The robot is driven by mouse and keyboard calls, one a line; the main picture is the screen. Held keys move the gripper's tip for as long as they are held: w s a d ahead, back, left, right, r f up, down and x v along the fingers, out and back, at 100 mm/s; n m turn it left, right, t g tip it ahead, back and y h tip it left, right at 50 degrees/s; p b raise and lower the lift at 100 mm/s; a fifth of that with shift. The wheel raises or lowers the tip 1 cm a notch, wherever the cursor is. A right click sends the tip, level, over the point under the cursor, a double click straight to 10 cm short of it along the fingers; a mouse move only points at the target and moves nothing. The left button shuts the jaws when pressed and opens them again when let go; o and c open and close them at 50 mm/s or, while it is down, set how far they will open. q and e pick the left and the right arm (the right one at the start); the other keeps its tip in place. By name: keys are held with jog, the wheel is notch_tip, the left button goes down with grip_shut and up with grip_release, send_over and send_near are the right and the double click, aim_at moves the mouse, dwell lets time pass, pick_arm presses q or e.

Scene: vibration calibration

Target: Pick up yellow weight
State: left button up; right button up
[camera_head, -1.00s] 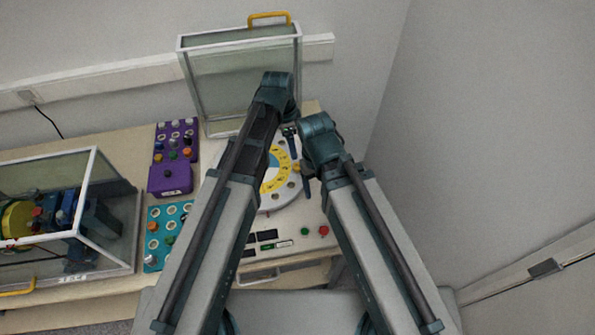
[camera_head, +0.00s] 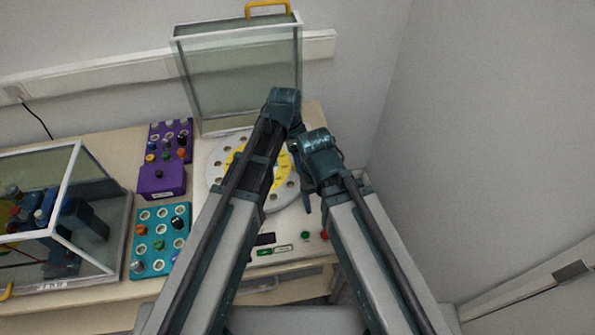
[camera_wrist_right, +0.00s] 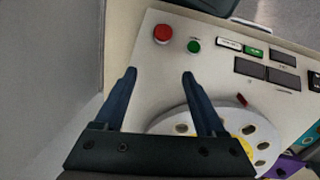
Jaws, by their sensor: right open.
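The purple rack (camera_head: 169,141) at the back of the bench holds several small coloured weights, and the teal rack (camera_head: 160,239) in front of it holds a few more. They are too small for me to single out the yellow weight with certainty. My right gripper (camera_wrist_right: 158,72) is open and empty over the light panel of the machine, with the white disc (camera_wrist_right: 262,128) beyond its fingers. In the head view, a dark finger of it shows below the right wrist. My left arm reaches over the disc; its gripper is mostly hidden behind the arm.
The white disc (camera_head: 217,170) has a yellow ring and holes. A clear, white-framed cover (camera_head: 240,75) stands open behind it. A clear-sided box (camera_head: 85,215) is at the left. A red button (camera_wrist_right: 162,33) and green button (camera_wrist_right: 194,46) sit on the panel. A wall is close at the right.

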pick_arm(q)
notch_tip(320, 180, down, 2)
jog(key=shift+b, duration=0.45)
pick_arm(e)
jog(key=shift+f, duration=0.95)
pick_arm(q)
jog(key=shift+r, duration=0.1)
pick_arm(e)
jog(key=shift+r, duration=0.1)
pick_arm(q)
jog(key=shift+c, duration=0.3)
grip_shut()
jog(key=shift+r, duration=0.1)
pick_arm(e)
jog(key=shift+r, duration=0.1)
pick_arm(q)
notch_tip(320, 180, up, 10)
jog(key=p, duration=1)
pick_arm(e)
notch_tip(320, 180, up, 10)
